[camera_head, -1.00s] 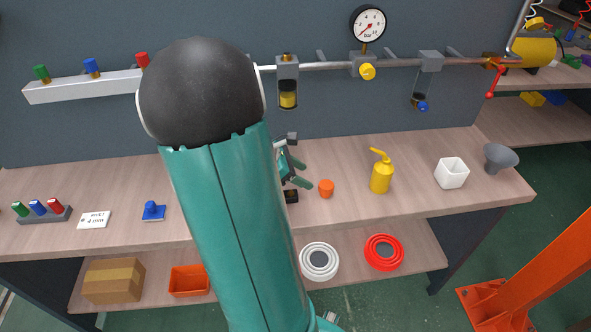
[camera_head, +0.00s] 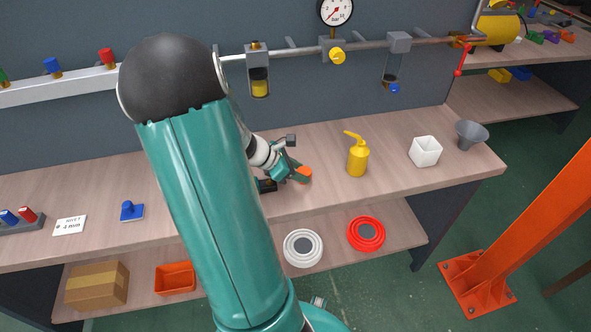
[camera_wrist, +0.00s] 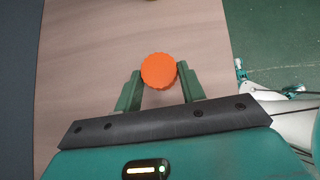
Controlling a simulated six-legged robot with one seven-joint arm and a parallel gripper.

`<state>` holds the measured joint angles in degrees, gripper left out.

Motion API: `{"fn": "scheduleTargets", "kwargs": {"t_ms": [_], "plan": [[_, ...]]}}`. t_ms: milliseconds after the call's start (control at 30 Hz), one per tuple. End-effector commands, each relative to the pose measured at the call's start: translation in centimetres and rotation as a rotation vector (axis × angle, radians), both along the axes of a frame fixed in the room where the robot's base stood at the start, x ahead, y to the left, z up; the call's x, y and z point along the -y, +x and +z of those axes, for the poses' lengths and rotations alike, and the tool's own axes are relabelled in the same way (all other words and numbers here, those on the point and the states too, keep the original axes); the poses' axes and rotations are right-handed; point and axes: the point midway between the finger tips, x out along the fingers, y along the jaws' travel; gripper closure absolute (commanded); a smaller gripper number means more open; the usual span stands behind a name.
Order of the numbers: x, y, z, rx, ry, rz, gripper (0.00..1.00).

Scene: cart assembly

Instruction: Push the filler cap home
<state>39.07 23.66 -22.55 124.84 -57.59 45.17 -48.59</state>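The orange ribbed filler cap (camera_head: 304,173) sits on the wooden bench top, left of the yellow oil can. The wrist view shows the same round cap (camera_wrist: 158,71) from above, between my two green fingertips. My gripper (camera_head: 297,173) is low over the bench at the cap. In the wrist view, the fingertips (camera_wrist: 159,78) lie close along both sides of the cap. Whether they press on it or leave a thin gap cannot be told. The cap's underside is hidden. No opening for the cap can be made out.
A pipe (camera_head: 365,45) with gauge and bowls (camera_head: 259,82) runs along the back wall. My arm hides part of the bench.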

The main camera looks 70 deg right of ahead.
Motion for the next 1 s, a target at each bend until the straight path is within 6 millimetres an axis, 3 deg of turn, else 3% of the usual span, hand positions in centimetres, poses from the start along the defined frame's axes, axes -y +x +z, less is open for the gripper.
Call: {"fn": "scheduleTargets", "kwargs": {"t_ms": [267, 700, 1000], "plan": [[0.0, 0.0, 0.2, 0.0, 0.0, 0.0, 0.84], [0.0, 0.0, 4.2, 0.001, 0.0, -0.001, 0.84], [0.0, 0.1, 4.3, 0.0, 0.001, 0.001, 0.84]]}}
